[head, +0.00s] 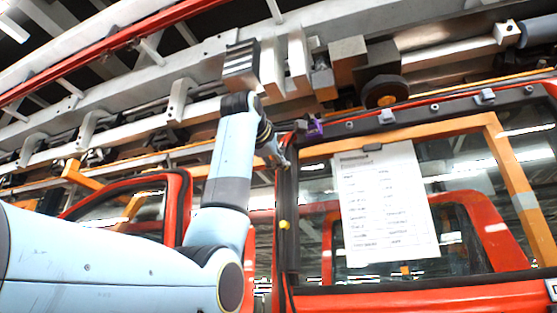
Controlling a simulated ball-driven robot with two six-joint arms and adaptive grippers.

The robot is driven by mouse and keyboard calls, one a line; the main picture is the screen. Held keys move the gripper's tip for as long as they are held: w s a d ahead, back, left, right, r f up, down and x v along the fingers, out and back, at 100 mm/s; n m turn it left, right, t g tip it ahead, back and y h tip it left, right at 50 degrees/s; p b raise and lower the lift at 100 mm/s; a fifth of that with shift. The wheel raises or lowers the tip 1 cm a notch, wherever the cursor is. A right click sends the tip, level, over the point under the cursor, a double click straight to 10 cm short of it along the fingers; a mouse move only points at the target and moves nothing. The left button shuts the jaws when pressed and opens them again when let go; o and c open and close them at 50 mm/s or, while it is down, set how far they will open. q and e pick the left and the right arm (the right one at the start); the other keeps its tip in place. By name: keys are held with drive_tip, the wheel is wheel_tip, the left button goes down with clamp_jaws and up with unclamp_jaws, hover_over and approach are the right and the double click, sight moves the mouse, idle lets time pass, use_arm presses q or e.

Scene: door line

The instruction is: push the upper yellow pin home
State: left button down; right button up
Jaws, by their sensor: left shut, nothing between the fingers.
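A small round yellow pin (284,225) shows on the dark edge strip at the left side of the red door (420,296). It is the only yellow pin I can make out, and I cannot tell if it is the upper one. My left gripper (284,163) is shut and empty, higher up at the top of the same strip. Its fingertips are close to the strip, but whether they touch it is too small to tell. The gripper may hide part of the strip. My right gripper is not in view.
A paper sheet (386,205) hangs on the door's window. A purple part (315,127) sits at the frame's top left corner, just right of my gripper. White and red rails run overhead. Another red door (172,215) stands behind my left arm.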

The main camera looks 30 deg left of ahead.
use_arm(q)
drive_tip(key=shift+w+a, duration=0.15)
drive_tip(key=shift+w, duration=0.35)
idle(0.3)
drive_tip(key=b+v, duration=0.4)
drive_tip(key=v, duration=0.3)
idle(0.3)
drive_tip(key=v, duration=0.7)
drive_tip(key=shift+s, duration=0.2)
